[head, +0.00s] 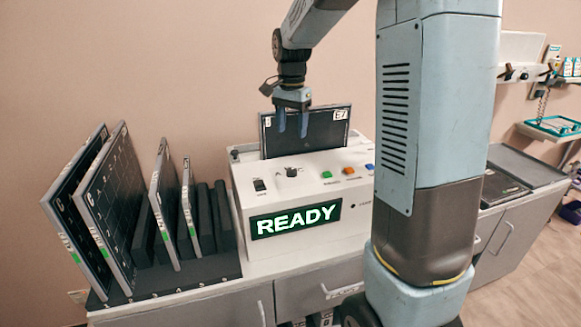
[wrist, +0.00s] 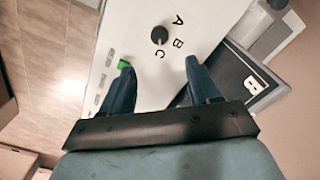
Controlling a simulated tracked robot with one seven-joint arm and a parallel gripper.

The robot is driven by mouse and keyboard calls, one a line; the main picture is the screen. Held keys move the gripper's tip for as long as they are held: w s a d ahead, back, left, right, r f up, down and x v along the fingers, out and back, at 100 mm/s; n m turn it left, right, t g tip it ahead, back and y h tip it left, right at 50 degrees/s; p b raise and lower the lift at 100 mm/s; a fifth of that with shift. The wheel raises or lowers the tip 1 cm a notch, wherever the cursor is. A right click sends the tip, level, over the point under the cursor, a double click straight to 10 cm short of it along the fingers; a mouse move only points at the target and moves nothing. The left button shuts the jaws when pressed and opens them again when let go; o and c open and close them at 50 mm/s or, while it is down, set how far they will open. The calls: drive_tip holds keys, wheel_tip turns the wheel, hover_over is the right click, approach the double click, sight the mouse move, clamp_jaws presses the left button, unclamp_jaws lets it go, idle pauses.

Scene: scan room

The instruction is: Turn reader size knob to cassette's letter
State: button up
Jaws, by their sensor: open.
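The white reader (head: 250,196) stands on the counter with its display reading READY. Its black size knob (head: 291,172) is on the top panel; in the wrist view the knob (wrist: 159,35) has the letters A, B and C around it. I cannot tell which letter it points to. A dark cassette (head: 320,138) stands upright in the back of the reader, with what looks like a B at its upper left and E7 at its upper right. My gripper (head: 292,122) is open and empty above the reader, apart from the knob, its blue fingers (wrist: 158,68) pointing down.
A green button (head: 326,174), an orange one (head: 348,170) and a blue one (head: 369,166) lie right of the knob, a black switch (head: 259,185) left. Several plates stand in a dark rack (head: 180,278) at left. My arm column hides part of the counter at right.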

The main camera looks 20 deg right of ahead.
sight(291, 169)
wheel_tip(291, 169, down, 13)
drive_tip(key=shift+f, duration=0.1)
idle(0.4)
drive_tip(key=c, duration=1)
drive_tip(key=shift+a, duration=0.15)
drive_tip(key=shift+c, duration=0.2)
